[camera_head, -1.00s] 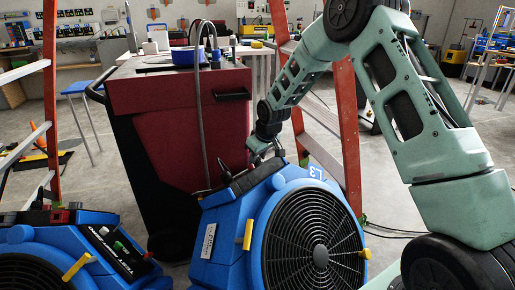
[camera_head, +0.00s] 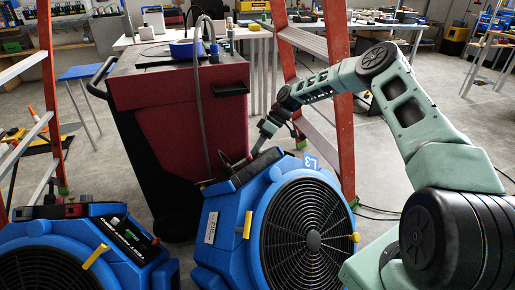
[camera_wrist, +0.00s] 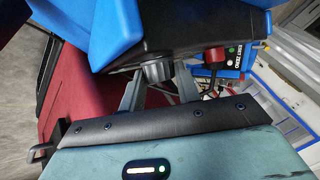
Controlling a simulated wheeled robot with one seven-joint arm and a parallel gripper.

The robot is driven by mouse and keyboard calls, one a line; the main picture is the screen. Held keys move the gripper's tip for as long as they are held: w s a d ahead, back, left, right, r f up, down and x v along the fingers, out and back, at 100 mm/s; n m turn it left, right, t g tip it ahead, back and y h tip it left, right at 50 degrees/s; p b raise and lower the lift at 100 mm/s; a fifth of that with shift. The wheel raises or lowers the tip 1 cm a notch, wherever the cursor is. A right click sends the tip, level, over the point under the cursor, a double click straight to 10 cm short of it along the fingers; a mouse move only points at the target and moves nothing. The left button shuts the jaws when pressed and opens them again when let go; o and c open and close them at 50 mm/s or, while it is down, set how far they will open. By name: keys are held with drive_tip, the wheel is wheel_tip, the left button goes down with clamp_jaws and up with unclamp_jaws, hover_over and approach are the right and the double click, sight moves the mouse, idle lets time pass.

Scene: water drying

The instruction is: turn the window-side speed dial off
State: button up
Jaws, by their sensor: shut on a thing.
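A blue fan unit (camera_head: 225,222) with a round black grille and an L3 label stands right of centre in the head view. A dark control strip (camera_head: 262,163) runs along its top edge. My gripper (camera_head: 250,157) reaches down to that strip; its fingertips are too small to make out there. In the wrist view, my gripper (camera_wrist: 158,80) has its two grey fingers on either side of a ribbed dark grey dial (camera_wrist: 155,71) under the black edge of the blue housing. It is shut on this dial. The dial's pointer and markings are hidden.
A second blue fan (camera_head: 150,274) with a panel of small knobs stands at left. A dark red cart (camera_head: 180,125) is behind the fans, with a grey hose hanging in front. An orange ladder (camera_head: 340,130) stands close behind my arm. Cables lie on the right floor.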

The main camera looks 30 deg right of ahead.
drive_tip(key=shift+d+f+n+g+y+b, duration=0.1)
drive_tip(key=shift+n+g+y+b, duration=0.2)
drive_tip(key=shift+n+g+y, duration=0.1)
idle(0.3)
drive_tip(key=o, duration=1)
drive_tip(key=shift+c, duration=0.2)
drive_tip(key=p+v, duration=0.2)
drive_tip(key=v, duration=1.5)
